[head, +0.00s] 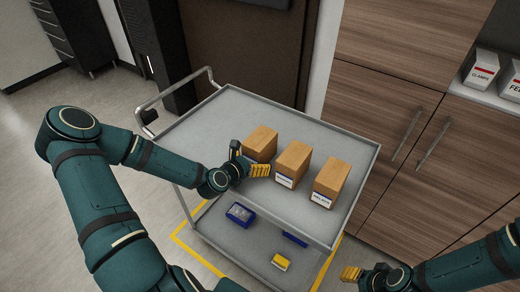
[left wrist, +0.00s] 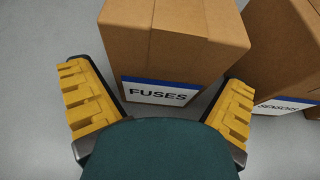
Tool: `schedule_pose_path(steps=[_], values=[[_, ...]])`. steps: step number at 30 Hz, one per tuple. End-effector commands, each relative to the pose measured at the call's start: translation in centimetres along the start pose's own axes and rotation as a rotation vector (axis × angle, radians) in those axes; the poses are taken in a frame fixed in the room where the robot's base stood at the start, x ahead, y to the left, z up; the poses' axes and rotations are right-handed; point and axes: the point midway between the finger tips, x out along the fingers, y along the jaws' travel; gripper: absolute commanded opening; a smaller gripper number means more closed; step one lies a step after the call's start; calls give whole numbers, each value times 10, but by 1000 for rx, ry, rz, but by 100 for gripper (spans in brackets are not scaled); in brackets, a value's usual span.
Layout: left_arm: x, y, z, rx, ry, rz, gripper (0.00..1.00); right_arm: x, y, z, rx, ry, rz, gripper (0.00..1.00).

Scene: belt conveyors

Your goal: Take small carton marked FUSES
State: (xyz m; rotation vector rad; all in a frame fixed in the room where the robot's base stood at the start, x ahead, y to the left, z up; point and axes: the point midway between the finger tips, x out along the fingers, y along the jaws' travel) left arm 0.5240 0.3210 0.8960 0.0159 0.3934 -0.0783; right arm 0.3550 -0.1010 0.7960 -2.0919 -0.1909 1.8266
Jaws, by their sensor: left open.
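Three small brown cartons stand in a row on the top shelf of a grey cart. The carton marked FUSES (left wrist: 175,40) is in the middle of the left wrist view, its label facing me. In the head view it is the leftmost carton (head: 262,141), partly hidden by my gripper. My left gripper (head: 250,163) is open, with its yellow fingers (left wrist: 160,105) on either side of the carton's near face. The carton marked SENSORS (left wrist: 290,55) stands close on the right, near the right finger. My right gripper (head: 350,274) shows only in part at the lower right, away from the cart.
The cart's top shelf (head: 205,125) has free room to the left of the cartons and a raised rim. The rightmost carton (head: 331,183) stands near its right side. A blue item (head: 240,214) and a yellow item (head: 281,261) lie on the lower shelf. Wooden cabinets (head: 400,100) stand behind right.

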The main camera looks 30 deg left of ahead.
Motion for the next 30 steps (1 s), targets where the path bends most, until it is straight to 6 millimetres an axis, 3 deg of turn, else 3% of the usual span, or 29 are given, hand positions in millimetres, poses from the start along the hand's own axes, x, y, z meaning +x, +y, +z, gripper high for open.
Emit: schedule_pose_path(steps=[5,8,11,12,23,30], values=[[0,0,0,0,0,0,100,0,0,0,0,0,0,47],[0,0,0,0,0,0,72,0,0,0,0,0,0,47],[0,0,0,0,0,0,37,0,0,0,0,0,0,47],[0,0,0,-1,0,0,30,0,0,0,0,0,0,47],[-1,0,2,0,-1,0,29,0,0,0,0,0,0,47],[-13,1,32,3,-4,2,29,-9,-3,-4,2,7,1,47]])
